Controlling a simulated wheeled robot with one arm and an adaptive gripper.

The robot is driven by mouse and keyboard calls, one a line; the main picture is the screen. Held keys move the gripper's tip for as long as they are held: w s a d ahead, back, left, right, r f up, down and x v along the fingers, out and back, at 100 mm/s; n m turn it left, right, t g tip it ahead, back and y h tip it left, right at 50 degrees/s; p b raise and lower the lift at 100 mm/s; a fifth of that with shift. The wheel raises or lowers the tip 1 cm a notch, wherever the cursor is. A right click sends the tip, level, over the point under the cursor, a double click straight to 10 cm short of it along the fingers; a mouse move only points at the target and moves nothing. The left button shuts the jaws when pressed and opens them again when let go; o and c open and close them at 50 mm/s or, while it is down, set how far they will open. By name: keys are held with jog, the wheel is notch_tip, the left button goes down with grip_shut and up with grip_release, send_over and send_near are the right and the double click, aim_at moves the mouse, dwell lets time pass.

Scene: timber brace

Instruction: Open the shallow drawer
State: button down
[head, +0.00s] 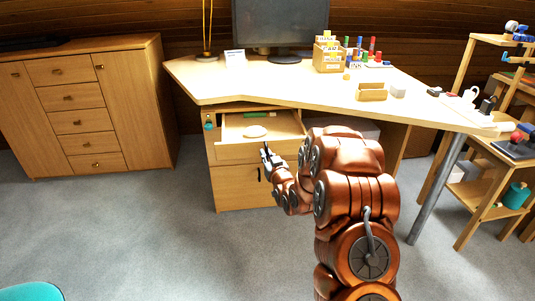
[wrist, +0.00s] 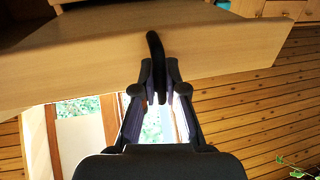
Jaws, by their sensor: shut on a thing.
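The shallow drawer (head: 237,152) under the desk top stands pulled out, and its inside shows from above. My gripper (wrist: 159,80) is shut on this handle. The handle's lower end is partly hidden between the fingers.
A deeper drawer front (head: 236,187) with a dark handle is below. The desk (head: 300,88) carries a monitor (head: 280,22) and small items. A wooden cabinet (head: 85,105) stands left, a shelf rack (head: 490,185) right. Grey carpet (head: 150,235) is clear in front.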

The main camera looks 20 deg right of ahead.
jog(key=shift+a, duration=0.1)
jog(key=c, duration=1.2)
grip_release()
jog(key=shift+s, duration=0.15)
jog(key=s, duration=0.7)
jog(key=shift+s, duration=0.2)
jog(key=shift+a+r, duration=0.1)
